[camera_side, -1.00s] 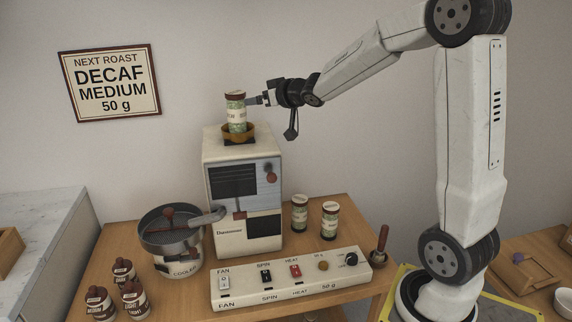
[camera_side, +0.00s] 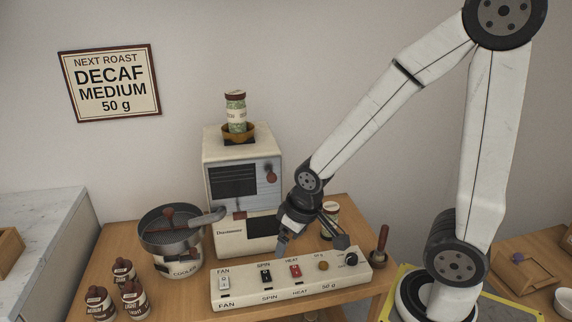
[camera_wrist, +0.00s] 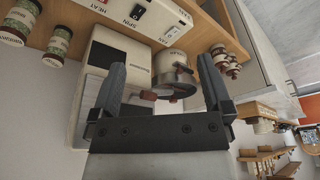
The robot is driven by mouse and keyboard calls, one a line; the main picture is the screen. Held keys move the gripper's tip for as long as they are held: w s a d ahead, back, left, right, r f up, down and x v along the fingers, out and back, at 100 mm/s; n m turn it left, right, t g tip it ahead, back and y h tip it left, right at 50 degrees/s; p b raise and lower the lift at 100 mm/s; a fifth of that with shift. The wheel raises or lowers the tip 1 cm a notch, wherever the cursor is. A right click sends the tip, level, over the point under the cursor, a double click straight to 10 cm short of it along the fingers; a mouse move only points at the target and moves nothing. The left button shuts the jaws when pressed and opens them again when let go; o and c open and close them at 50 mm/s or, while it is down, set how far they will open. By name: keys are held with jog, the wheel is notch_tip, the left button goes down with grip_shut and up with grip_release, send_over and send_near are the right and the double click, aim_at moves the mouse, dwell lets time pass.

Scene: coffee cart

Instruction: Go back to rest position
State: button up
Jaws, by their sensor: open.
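My gripper (camera_side: 283,243) is low above the control panel (camera_side: 235,299), in front of the roaster's right side, and holds nothing. In the wrist view my gripper (camera_wrist: 160,90) shows its two fingers spread with nothing between them. The cream roaster (camera_side: 215,170) stands on the wooden table. A green-labelled jar (camera_side: 236,107) with a brown lid stands upright in the yellowish funnel (camera_side: 236,140) on top of the roaster, apart from my gripper.
The cooler (camera_side: 178,262) stands left of the roaster. Brown bottles (camera_side: 130,297) stand at the front left. A jar (camera_side: 331,220) stands behind my gripper; in the wrist view, jars (camera_wrist: 58,44) show at upper left. A brown-handled tool (camera_side: 379,245) stands right of the panel.

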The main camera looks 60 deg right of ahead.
jog(key=shift+s+a+f, duration=0.2)
jog(key=shift+s+a, duration=0.15)
jog(key=shift+s, duration=0.2)
